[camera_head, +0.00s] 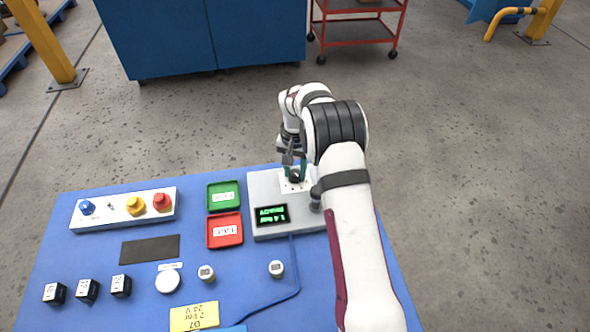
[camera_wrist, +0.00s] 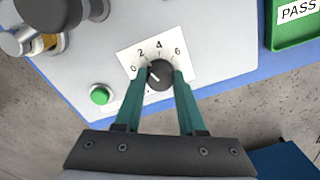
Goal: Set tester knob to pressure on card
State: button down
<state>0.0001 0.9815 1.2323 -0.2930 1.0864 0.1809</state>
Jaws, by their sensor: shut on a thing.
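The grey tester box (camera_head: 266,188) stands at the right of the blue table. Its black knob (camera_wrist: 160,74) sits on a white dial plate marked 0, 2, 4, 6. A white mark on the knob seems to point to the low-number side, at upper left. My gripper (camera_head: 295,174) has its two green fingers on either side of the knob and is shut on it. The tester's display (camera_head: 271,215) shows green text, upside down, that seems to read 1.4 bar. The yellow card (camera_head: 195,317) at the front edge reads, upside down, D7, 2 bar, 24 V.
A green PASS tray (camera_head: 223,183) and a red tray (camera_head: 224,244) lie left of the tester. A green button (camera_wrist: 101,95) sits near the dial. A control strip (camera_head: 100,215), black cubes (camera_head: 88,290) and small valve parts (camera_head: 206,272) occupy the left and front.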

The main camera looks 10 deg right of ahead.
aim_at(295, 172)
dwell(0.3)
jog(key=c, duration=0.5)
grip_release()
notch_tip(295, 172, up, 16)
jog(key=shift+f, duration=0.1)
